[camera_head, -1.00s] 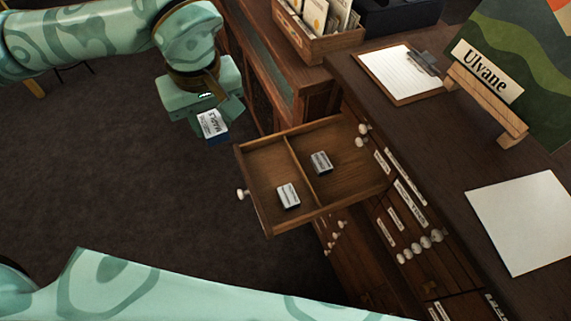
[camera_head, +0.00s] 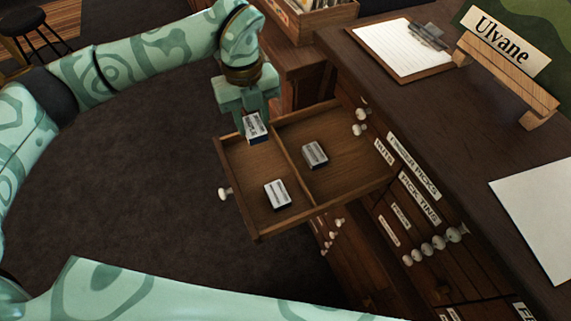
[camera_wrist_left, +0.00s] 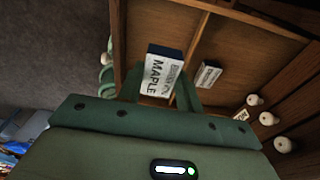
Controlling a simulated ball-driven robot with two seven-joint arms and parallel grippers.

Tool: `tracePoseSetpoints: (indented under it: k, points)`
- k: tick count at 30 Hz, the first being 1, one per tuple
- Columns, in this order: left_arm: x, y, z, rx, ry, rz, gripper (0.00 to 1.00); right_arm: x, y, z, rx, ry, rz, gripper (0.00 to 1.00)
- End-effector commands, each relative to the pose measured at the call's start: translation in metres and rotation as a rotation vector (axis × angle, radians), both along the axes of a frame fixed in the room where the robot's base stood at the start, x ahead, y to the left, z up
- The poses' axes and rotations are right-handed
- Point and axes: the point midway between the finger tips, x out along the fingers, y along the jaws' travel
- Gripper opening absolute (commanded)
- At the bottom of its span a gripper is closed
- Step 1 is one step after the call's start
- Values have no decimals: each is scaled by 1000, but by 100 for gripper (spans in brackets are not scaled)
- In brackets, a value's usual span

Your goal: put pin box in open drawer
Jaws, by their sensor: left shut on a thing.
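My left gripper (camera_head: 252,118) is shut on a small box (camera_head: 256,127) with a white label and dark sides. In the left wrist view the label on this box (camera_wrist_left: 162,75) reads "MAPLE" with a smaller word beside it. The gripper and box are over the far left part of the open drawer (camera_head: 249,232), above its left compartment; the exact height is hard to tell. The drawer is wooden, with a divider (camera_head: 296,165) making two compartments. One small box (camera_head: 277,194) lies in the left compartment and another (camera_head: 315,154) in the right one. My right gripper is not in view.
The drawer's white knob (camera_head: 224,194) sticks out at left. The dark cabinet top carries a clipboard (camera_head: 398,47), a sign reading "Ulvane" (camera_head: 503,40) and a white sheet (camera_head: 540,225). A wooden card box (camera_head: 305,20) stands behind. Bare compartment floor surrounds the two lying boxes.

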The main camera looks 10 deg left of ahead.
Motion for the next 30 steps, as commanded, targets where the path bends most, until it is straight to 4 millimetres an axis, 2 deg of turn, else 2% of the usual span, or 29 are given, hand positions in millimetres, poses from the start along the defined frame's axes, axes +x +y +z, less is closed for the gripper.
tracePoseSetpoints:
  k: [6, 13, 18, 29, 30]
  points:
    - [0, -1, -48, 0, 4, 28, 10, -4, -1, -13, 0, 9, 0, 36]
    - [0, 0, -71, 2, 3, 26, 10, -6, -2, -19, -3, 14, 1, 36]
    - [-1, 0, -98, 1, 4, 26, 10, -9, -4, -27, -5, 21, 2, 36]
    - [0, 0, -101, 2, 0, 24, 10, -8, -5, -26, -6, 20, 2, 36]
    - [0, 0, -100, 1, 0, 24, 44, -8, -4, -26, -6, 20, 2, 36]
